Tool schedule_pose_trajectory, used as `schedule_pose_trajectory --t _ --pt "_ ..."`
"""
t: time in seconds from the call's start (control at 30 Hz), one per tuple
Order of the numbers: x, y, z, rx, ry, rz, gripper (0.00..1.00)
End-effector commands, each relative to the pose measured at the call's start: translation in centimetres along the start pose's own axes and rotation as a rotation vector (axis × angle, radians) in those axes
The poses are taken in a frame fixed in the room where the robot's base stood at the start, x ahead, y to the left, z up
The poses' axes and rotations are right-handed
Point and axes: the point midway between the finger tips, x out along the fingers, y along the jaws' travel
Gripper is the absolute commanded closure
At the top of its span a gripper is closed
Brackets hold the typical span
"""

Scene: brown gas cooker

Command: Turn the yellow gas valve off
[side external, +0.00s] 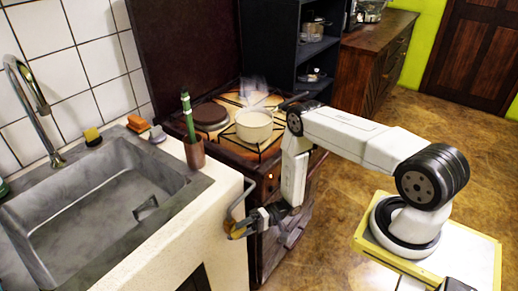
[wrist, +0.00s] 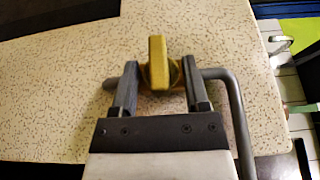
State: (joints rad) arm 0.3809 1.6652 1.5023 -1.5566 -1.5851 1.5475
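The yellow gas valve (wrist: 157,58) is in the upper middle of the wrist view, on a grey pipe (wrist: 236,112). Its flat handle points up and down in that picture. My gripper (wrist: 159,68) is open. One finger is on each side of the valve, and a gap shows between each finger and the handle. In the side external view, the valve (side external: 236,231) is small at the front of the white counter, by the cooker. My gripper (side external: 254,220) is right beside it, partly covering it.
A steaming pot (side external: 254,125) stands on the brown cooker (side external: 222,142). The grey sink (side external: 105,205) is at left, with a brown cup (side external: 194,153) holding a green item at its corner. The pale speckled counter wall (wrist: 60,100) lies behind the valve.

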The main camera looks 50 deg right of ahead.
Motion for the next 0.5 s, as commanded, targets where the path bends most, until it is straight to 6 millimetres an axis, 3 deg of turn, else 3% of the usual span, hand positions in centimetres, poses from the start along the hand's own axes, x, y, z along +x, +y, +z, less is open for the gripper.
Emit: schedule_pose_trajectory --t 0.27,0.5 --pt "-0.6 0.0 0.1 0.002 -0.001 0.0 0.41" --pt "-2.6 0.0 0.0 0.002 0.002 0.0 0.41"
